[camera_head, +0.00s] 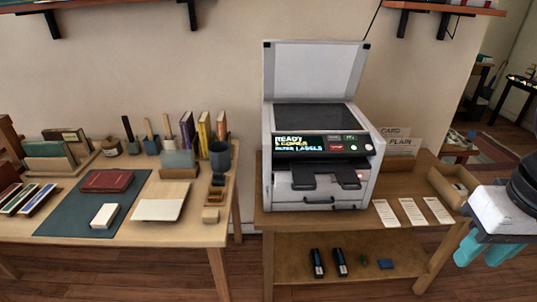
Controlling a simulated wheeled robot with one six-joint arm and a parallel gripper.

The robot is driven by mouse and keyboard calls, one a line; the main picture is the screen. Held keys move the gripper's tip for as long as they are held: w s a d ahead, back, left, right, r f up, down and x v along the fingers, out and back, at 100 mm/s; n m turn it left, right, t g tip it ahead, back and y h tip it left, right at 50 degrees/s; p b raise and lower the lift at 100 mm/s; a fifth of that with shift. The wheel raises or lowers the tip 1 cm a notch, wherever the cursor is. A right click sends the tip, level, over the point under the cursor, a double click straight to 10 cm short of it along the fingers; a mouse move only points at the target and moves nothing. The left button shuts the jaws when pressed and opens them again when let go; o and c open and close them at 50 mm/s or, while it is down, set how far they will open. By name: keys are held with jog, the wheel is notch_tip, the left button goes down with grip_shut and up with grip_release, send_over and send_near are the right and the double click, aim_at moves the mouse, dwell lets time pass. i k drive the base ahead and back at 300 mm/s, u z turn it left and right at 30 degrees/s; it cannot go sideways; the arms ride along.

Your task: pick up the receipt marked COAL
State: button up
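Three white printed slips lie side by side on the front right of the wooden table with the copier: a left slip (385,213), a middle slip (412,212) and a right slip (438,210). Their print is too small to read, so I cannot tell which one is marked COAL. My gripper (485,251) is at the right edge, to the right of the slips in the picture and apart from them. Its two teal fingers are spread with nothing between them.
The copier (318,188) stands left of the slips with its lid up. A wooden tray (447,188) and the CARD and PLAIN holders (398,160) are behind them. The lower shelf (300,245) holds small dark items. A crowded desk (190,232) stands at left.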

aim_at(444, 217)
jog(key=u, duration=0.25)
jog(key=i, duration=1)
jog(key=z, duration=1.35)
jog(key=k, duration=1.1)
jog(key=u, duration=0.8)
jog(key=i, duration=1.1)
jog(key=z, duration=0.7)
